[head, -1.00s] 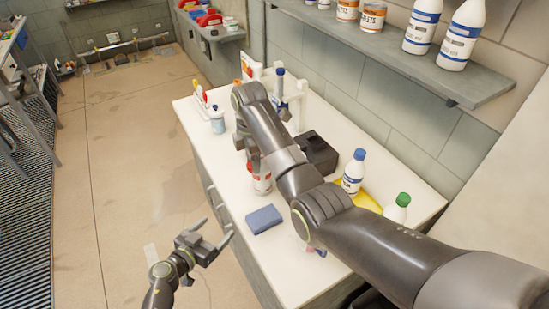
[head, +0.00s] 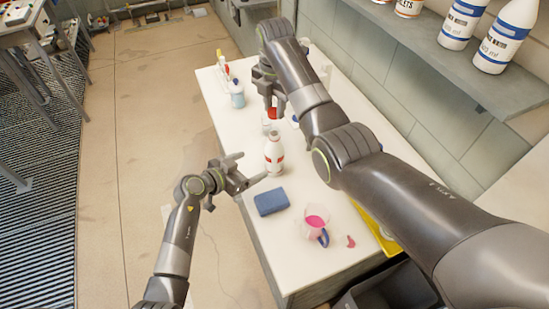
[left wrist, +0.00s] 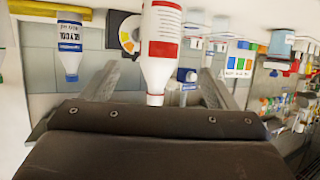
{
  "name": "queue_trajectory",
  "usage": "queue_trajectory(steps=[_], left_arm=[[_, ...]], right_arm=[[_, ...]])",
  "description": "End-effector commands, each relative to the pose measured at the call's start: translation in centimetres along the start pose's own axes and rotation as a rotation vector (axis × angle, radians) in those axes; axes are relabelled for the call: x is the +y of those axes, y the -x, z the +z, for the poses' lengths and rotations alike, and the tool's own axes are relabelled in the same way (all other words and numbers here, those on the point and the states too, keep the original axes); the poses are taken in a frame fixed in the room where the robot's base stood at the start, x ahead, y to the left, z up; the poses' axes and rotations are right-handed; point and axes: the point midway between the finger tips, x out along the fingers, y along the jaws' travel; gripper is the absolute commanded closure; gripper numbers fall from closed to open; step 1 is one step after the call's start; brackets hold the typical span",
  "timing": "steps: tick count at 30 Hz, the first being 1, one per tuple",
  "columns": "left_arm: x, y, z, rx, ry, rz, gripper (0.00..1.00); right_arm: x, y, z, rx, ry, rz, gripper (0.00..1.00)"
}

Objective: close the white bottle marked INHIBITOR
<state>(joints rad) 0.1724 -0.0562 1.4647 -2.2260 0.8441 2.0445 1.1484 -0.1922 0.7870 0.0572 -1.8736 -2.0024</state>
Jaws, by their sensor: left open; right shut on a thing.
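The white bottle with a red label (head: 274,158) stands upright on the white worktop; no cap shows on it. Its label is too small to read. In the left wrist view the bottle (left wrist: 160,42) appears upside down, neck down, between my fingers. My left gripper (head: 252,166) is open just left of the bottle, its fingers pointing at it and not closed on it. My right gripper (head: 268,104) is above the worktop behind the bottle, shut on a small red thing (head: 273,113), which looks like a cap, partly hidden by the fingers.
A blue sponge (head: 270,202) lies in front of the bottle. A yellow tray (head: 381,236) is partly behind my right arm. A small white-and-blue bottle (head: 237,94) stands farther back.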

Motion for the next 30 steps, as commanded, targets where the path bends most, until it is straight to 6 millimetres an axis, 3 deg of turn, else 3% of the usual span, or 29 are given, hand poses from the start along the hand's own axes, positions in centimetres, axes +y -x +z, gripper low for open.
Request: queue_trajectory(steps=[18, 30], left_arm=[[0.1, -8.0, -0.1, 0.000, 0.002, 0.002, 0.20], [0.1, -11.1, 0.0, 0.001, 0.001, 0.001, 0.20]], right_arm=[[0.0, 0.0, 0.0, 0.000, -0.001, 0.000, 0.92], [0.0, 0.0, 0.0, 0.000, -0.001, 0.000, 0.92]])
